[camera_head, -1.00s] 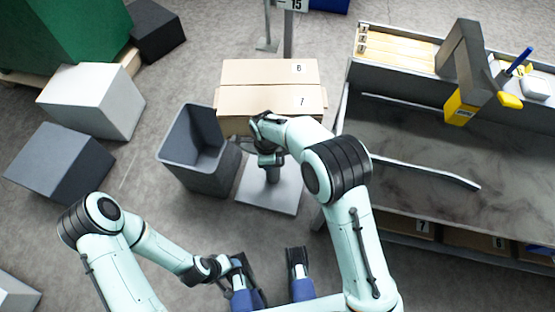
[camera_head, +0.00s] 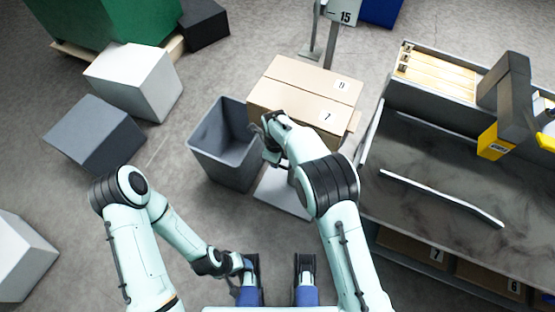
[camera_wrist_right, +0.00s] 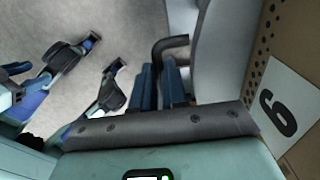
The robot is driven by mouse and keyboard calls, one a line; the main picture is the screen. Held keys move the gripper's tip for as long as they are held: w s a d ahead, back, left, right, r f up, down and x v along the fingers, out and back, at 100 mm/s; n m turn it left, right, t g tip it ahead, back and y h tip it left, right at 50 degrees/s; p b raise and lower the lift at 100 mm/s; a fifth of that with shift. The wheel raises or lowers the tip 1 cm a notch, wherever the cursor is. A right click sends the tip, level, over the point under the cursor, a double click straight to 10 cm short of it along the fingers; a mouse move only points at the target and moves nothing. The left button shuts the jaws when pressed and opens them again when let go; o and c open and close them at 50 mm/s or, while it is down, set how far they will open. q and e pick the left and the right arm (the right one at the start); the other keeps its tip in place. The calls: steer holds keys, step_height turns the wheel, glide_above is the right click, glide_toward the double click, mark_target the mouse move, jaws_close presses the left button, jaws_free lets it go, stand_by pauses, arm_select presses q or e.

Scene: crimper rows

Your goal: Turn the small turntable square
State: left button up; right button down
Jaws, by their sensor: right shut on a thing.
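In the head view, a cardboard box stack (camera_head: 300,82) with numbered labels stands on a support mostly hidden behind my right arm; I take this for the small turntable. A grey square plate (camera_head: 283,194) shows low on the floor below it. My right gripper (camera_head: 268,142) is at the stack's near left side. In the right wrist view, its blue fingers (camera_wrist_right: 160,84) are shut on a dark bent handle (camera_wrist_right: 168,45), beside a rounded grey surface (camera_wrist_right: 220,45) and perforated cardboard with a numbered label (camera_wrist_right: 289,100). My left gripper (camera_head: 243,266) hangs low at centre; its jaws are unclear.
A grey open bin (camera_head: 222,148) stands just left of my right gripper. A dark workbench (camera_head: 440,165) with a loose pale strip (camera_head: 440,198) is close on the right. A signpost (camera_head: 332,45) stands behind the boxes. Grey and white blocks (camera_head: 95,135) lie left.

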steer(key=shift+d, duration=0.15)
steer(key=c, duration=1.4)
jaws_free()
steer(key=shift+c, duration=0.2)
arm_select(q)
steer(key=shift+s+d+r+p, duration=0.1)
steer(key=shift+s+r+p, duration=0.25)
steer(key=shift+r+p, duration=0.25)
steer(key=shift+s+d+r+p, duration=0.1)
steer(key=shift+s+r+p, duration=0.2)
steer(key=shift+r+p, duration=0.25)
arm_select(e)
step_height(320, 180, up, 13)
steer(key=shift+r, duration=0.2)
arm_select(q)
steer(key=shift+f, duration=0.1)
